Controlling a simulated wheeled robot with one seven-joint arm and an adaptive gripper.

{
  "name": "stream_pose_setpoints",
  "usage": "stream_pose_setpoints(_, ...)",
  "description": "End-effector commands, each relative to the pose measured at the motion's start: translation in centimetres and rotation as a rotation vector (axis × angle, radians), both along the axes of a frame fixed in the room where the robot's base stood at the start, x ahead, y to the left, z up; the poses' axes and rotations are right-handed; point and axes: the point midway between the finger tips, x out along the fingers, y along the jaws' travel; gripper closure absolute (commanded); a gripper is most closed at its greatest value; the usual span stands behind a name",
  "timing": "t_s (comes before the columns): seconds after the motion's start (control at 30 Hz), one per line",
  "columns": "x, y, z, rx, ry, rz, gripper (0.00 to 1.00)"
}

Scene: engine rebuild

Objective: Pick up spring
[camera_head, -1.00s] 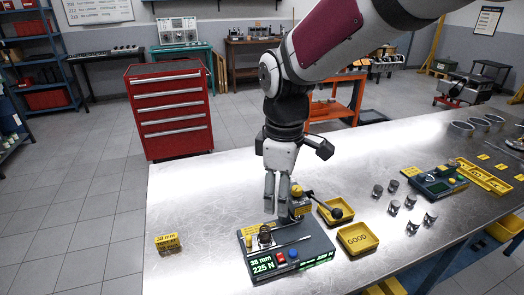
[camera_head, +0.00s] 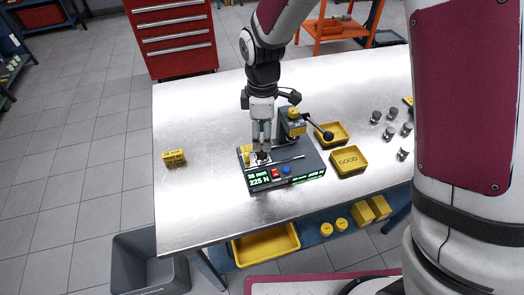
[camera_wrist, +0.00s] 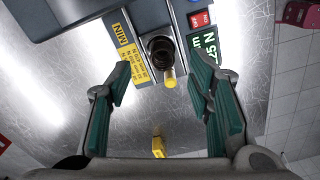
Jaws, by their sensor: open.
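The spring (camera_wrist: 160,48) is a dark coil standing on the spring tester (camera_head: 303,166), seen from above in the wrist view. In the head view my gripper mostly hides it. The tester is a grey-blue box with a green display reading 225 N, red and blue buttons, and a lever at its back right. My gripper (camera_head: 262,141) points down over the tester's left part. In the wrist view the green-padded fingers of my gripper (camera_wrist: 162,108) are wide apart, with nothing between their tips. The spring lies beyond the fingertips, roughly centred between them.
A yellow peg (camera_wrist: 169,78) stands beside the spring. A yellow tray marked GOOD (camera_head: 348,160) and another yellow tray (camera_head: 332,133) sit right of the tester. Several small metal cylinders stand farther right. A yellow block (camera_head: 174,157) is at left, with bare table (camera_head: 200,195) around it.

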Motion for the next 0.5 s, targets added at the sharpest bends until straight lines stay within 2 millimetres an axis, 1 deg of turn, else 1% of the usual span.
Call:
stream_pose_setpoints(0.17, -0.3, 0.0, -1.4, -0.002, 0.003, -0.001, 0.53)
stream_pose_setpoints(0.4, -0.4, 0.1, -4.5, -0.002, 0.003, -0.001, 0.53)
stream_pose_setpoints(0.5, -0.3, 0.1, -5.1, -0.001, 0.001, -0.001, 0.53)
